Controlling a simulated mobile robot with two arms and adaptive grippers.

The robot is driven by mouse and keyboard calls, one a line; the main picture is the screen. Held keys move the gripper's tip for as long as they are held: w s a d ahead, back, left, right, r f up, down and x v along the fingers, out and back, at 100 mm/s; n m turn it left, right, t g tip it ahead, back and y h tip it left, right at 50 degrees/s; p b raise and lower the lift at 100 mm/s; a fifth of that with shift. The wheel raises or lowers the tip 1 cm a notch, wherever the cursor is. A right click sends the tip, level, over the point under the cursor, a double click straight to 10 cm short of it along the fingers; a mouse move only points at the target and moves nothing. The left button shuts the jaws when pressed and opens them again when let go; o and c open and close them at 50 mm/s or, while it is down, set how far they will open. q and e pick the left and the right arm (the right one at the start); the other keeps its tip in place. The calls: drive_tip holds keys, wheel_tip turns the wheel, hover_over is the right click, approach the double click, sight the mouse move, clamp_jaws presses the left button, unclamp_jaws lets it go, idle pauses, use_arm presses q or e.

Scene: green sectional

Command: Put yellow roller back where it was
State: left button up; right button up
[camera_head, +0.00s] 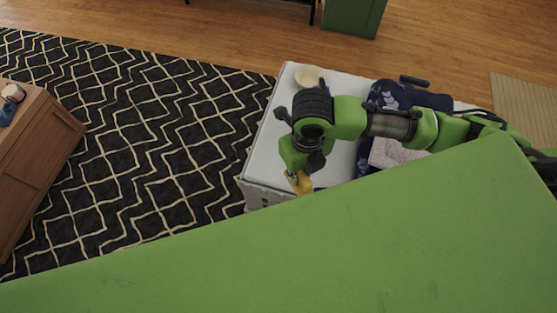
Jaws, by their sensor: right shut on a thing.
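The yellow roller (301,184) shows as a small yellow piece at the lower end of my right gripper (300,174). My right gripper points down near the front left part of a white-topped surface (268,150) and is shut on the roller. The fingers are small and partly hidden by the wrist, so the exact grip is hard to see. I cannot tell whether the roller touches the white top. My left gripper is out of view.
On the white top lie a beige bowl-like thing (307,76), a dark blue patterned cloth (405,97), a small dark object (414,80) and a light folded cloth (392,153). A wooden cabinet (38,160) stands at the left. The patterned rug (150,130) between is clear.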

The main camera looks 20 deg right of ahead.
drive_tip(key=w+f, duration=0.4)
drive_tip(key=w+a+f+p, duration=0.1)
drive_tip(key=w+f, duration=0.3)
drive_tip(key=w+a+f, duration=0.1)
drive_tip(key=w+f, duration=0.3)
drive_tip(key=shift+f+p, duration=0.1)
drive_tip(key=shift+p, duration=0.3)
drive_tip(key=shift+f, duration=0.2)
drive_tip(key=o, duration=1)
drive_tip(key=shift+r, duration=0.15)
